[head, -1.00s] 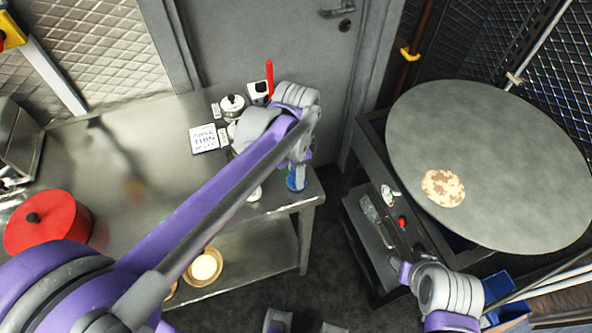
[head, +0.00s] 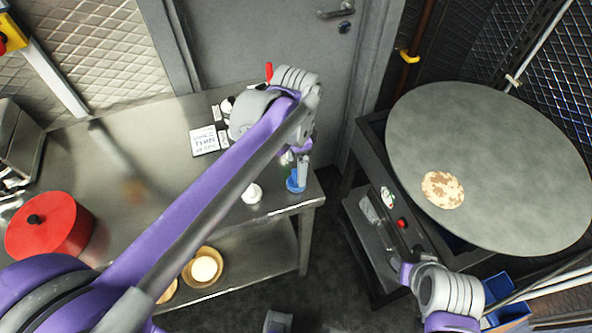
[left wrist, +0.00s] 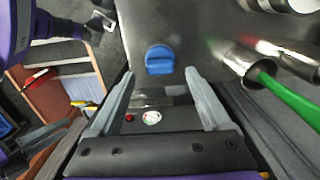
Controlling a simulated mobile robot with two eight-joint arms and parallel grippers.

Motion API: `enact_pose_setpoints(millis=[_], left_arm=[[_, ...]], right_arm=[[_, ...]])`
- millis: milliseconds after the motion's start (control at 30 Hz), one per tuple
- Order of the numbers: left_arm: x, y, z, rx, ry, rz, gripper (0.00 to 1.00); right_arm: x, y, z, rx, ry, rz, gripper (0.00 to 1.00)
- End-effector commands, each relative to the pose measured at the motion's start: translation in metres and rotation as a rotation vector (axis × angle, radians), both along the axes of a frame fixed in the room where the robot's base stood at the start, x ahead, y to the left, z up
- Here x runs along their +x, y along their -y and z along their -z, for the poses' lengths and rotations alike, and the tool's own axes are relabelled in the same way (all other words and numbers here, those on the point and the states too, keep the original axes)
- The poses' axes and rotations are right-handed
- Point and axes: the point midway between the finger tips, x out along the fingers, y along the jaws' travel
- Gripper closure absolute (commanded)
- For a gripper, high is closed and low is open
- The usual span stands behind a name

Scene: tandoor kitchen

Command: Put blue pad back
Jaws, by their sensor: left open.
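The blue pad (head: 294,185) is at the right front corner of the steel table, partly hidden by my left gripper (head: 301,165). In the left wrist view, the pad (left wrist: 160,60) looks like a small rounded blue block with a raised ridge, resting on the grey tabletop. My left gripper (left wrist: 160,77) is open and empty. Its two fingers point towards the pad, which appears just beyond the gap between the tips; I see no contact. My right gripper (head: 406,272) is low beside the dark stand, and its jaws are not clear.
A metal cup with a green handle (left wrist: 290,103) is right of the pad in the wrist view. A white-topped container (head: 252,193), a sign (head: 204,140) and a red pot (head: 48,225) are on the table. A round griddle (head: 490,150) with flatbread stands right.

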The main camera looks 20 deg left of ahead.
Motion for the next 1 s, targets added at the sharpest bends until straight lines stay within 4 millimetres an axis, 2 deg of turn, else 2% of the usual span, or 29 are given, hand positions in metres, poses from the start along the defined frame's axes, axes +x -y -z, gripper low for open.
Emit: enact_pose_setpoints(millis=[33, 200, 400, 567, 867, 1000], left_arm=[[0.0, 0.0, -0.014, 0.0, 0.0, 0.0, 0.19], [0.0, 0.0, -0.049, 0.0, 0.0, 0.0, 0.19], [0.0, 0.0, -0.074, 0.0, 0.0, 0.0, 0.19], [0.0, 0.0, -0.08, 0.0, 0.0, 0.0, 0.19], [-0.001, -0.001, -0.079, -0.001, 0.004, -0.008, 0.19], [-0.016, -0.01, -0.068, -0.01, 0.048, -0.103, 0.19]], right_arm=[[0.001, 0.0, -0.002, 0.0, 0.001, 0.0, 0.52], [0.002, 0.0, -0.006, 0.0, 0.003, 0.0, 0.52], [0.002, 0.0, -0.008, 0.0, 0.004, 0.0, 0.52], [0.002, 0.0, -0.008, 0.0, 0.004, 0.0, 0.52], [0.002, 0.0, -0.008, 0.0, 0.004, 0.0, 0.52], [0.002, 0.0, -0.008, 0.0, 0.004, 0.0, 0.52]])
